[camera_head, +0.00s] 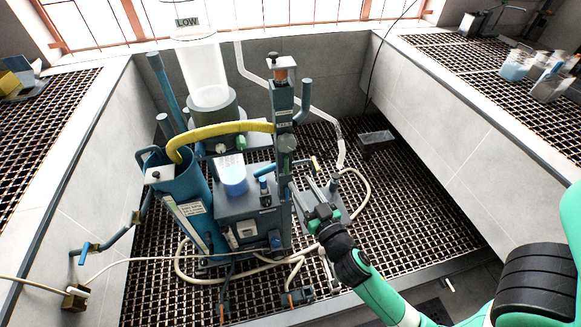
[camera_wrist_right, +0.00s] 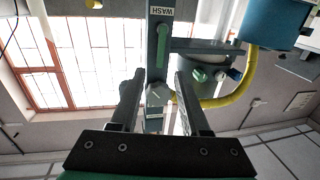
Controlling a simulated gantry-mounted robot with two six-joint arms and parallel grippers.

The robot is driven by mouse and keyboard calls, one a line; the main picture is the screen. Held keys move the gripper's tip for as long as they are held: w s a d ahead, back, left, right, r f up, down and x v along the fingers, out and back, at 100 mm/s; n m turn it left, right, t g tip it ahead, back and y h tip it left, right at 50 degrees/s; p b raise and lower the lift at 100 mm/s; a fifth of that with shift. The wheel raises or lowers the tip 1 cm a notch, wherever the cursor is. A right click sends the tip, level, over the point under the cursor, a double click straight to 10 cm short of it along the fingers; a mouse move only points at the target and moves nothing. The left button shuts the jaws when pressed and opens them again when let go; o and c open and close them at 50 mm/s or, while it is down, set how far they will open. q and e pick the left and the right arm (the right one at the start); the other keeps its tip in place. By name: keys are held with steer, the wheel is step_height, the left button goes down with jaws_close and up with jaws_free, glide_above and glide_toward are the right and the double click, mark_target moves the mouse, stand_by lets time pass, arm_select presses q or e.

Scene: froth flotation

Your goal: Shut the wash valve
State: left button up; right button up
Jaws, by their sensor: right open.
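A dark blue post stands in the middle of the head view (camera_head: 284,105) with a small label I cannot read well. In the right wrist view, which is upside down, a post carries a label reading WASH (camera_wrist_right: 162,11). A green lever (camera_wrist_right: 162,45) lies along the post beside that label. My right gripper (camera_head: 313,185) is right of the post's lower part in the head view. In the wrist view its two fingers (camera_wrist_right: 159,80) are apart with nothing held between them; the post shows beyond the gap. The left gripper is not in view.
A yellow hose (camera_head: 220,130) runs from the post to a blue cylinder (camera_head: 184,190) on the left. A clear column (camera_head: 203,72) stands behind. A pale hose (camera_head: 225,281) loops over the grating (camera_head: 420,205).

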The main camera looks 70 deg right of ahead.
mark_target(287, 163)
steer(key=x, duration=0.7)
steer(key=shift+w+d, duration=0.2)
steer(key=shift+w, duration=0.15)
jaws_close()
stand_by(0.9)
